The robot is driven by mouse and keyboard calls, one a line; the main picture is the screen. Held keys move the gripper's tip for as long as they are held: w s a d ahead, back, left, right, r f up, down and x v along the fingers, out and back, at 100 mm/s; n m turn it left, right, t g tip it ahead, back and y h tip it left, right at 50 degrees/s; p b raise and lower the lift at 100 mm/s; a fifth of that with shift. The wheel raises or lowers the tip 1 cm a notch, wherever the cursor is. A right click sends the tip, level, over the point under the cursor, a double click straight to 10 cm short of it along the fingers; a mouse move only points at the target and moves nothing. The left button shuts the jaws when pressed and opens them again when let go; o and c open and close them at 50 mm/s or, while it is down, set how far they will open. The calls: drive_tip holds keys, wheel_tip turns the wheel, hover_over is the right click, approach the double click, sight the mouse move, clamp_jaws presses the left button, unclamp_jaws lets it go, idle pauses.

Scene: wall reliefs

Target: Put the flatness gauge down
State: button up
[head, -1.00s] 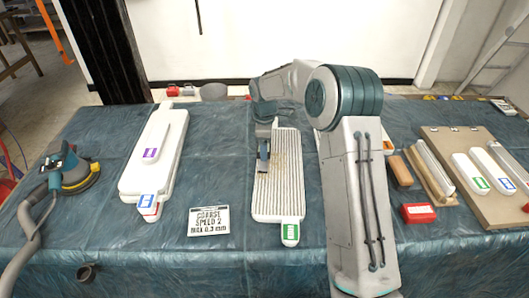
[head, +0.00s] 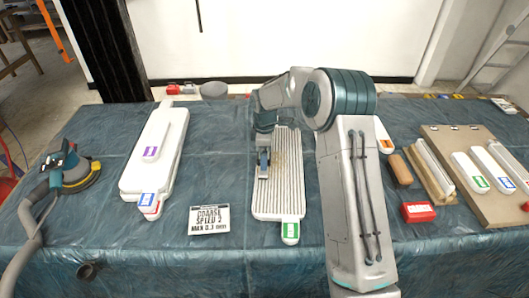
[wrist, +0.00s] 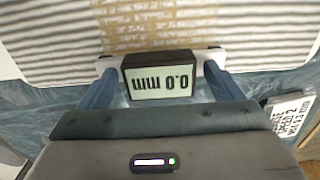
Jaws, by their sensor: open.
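The flatness gauge (wrist: 160,80) shows in the wrist view as a dark box with a pale display reading 0.0 mm, upside down, on a white bar. It lies at the near edge of the ribbed panel (wrist: 50,40), by a tan patch. My gripper (wrist: 160,72) is open, one blue finger on each side of the display box. Whether the fingers touch the gauge is hard to tell. In the head view, my gripper (head: 263,163) is low over the ribbed panel (head: 285,190), and I cannot make out the gauge there.
A smooth white panel (head: 140,180) lies left, with a sander (head: 70,170) beyond it. A sign (head: 209,219) reads coarse, speed 2. At right are a red box (head: 418,212) and a board (head: 470,145) with white blocks. The table front is mostly clear.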

wheel_tip(320, 180, up, 12)
drive_tip(key=s+d+r+m, duration=0.4)
drive_tip(key=s+r, duration=0.2)
drive_tip(key=s, duration=0.3)
drive_tip(key=s+d+m+t, duration=0.1)
drive_tip(key=s+d+m, duration=0.2)
drive_tip(key=s, duration=0.5)
drive_tip(key=s+d+m+t, duration=0.1)
drive_tip(key=s+d+m, duration=0.2)
drive_tip(key=s, duration=0.6)
drive_tip(key=s+d+m, duration=0.3)
drive_tip(key=s+m, duration=0.4)
drive_tip(key=s, duration=0.1)
drive_tip(key=shift+s+f+t, duration=0.2)
drive_tip(key=shift+f+t, duration=0.05)
drive_tip(key=shift+t, duration=0.15)
drive_tip(key=shift+a, duration=0.1)
idle(1.2)
